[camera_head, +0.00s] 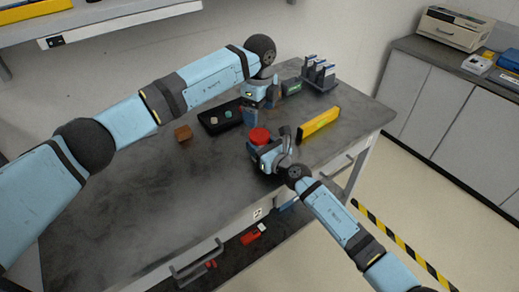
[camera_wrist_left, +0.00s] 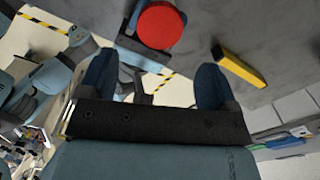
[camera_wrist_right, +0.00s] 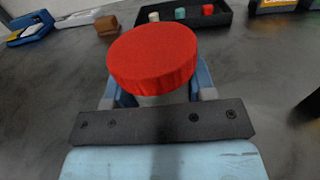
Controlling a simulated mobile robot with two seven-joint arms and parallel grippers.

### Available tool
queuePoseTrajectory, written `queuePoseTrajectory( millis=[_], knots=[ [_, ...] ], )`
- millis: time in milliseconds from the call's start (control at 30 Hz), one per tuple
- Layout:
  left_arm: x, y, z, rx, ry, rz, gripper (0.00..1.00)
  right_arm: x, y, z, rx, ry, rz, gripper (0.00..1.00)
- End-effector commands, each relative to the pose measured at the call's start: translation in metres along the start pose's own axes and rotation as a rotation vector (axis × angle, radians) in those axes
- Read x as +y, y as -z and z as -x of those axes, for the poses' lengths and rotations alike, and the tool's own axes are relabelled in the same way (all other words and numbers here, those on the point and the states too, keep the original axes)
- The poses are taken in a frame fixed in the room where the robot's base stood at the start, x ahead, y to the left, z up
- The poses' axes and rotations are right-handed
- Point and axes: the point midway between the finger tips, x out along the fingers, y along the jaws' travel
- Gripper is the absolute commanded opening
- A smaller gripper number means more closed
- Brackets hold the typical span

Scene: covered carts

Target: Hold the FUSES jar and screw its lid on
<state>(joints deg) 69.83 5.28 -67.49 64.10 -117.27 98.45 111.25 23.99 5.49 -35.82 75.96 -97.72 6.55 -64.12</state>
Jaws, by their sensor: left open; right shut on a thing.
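The red lid (camera_head: 259,135) sits on top of the jar, whose pale body (camera_wrist_right: 160,100) shows a little below it in the right wrist view. No FUSES label can be read. My right gripper (camera_head: 264,153) is shut around the jar's body, under the lid (camera_wrist_right: 153,57), near the table's front edge. My left gripper (camera_head: 250,116) is open and empty, behind and above the lid. In the left wrist view the lid (camera_wrist_left: 160,25) lies beyond the spread fingers (camera_wrist_left: 155,82), apart from them. I cannot tell how tightly the lid sits.
A black tray (camera_head: 208,126) with small coloured pieces and a brown block (camera_head: 183,132) lie left of the jar. A yellow bar-like object (camera_head: 318,122) lies to the right. A dark rack (camera_head: 320,74) stands at the back right. The table's left part is clear.

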Motion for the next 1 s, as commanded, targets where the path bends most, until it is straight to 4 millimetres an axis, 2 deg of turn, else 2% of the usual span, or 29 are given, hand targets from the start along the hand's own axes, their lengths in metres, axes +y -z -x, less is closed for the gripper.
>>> queuePoseTrajectory(
  millis=[567, 1000],
  knots=[
    [0.000, 0.000, -0.004, 0.000, -0.001, 0.000, 0.84, 0.000, 0.000, 0.000, 0.000, 0.000, 0.000, 0.00],
    [0.000, 0.001, -0.064, 0.002, -0.002, 0.000, 0.84, 0.000, 0.000, 0.000, 0.000, 0.000, 0.000, 0.00]
  ],
)
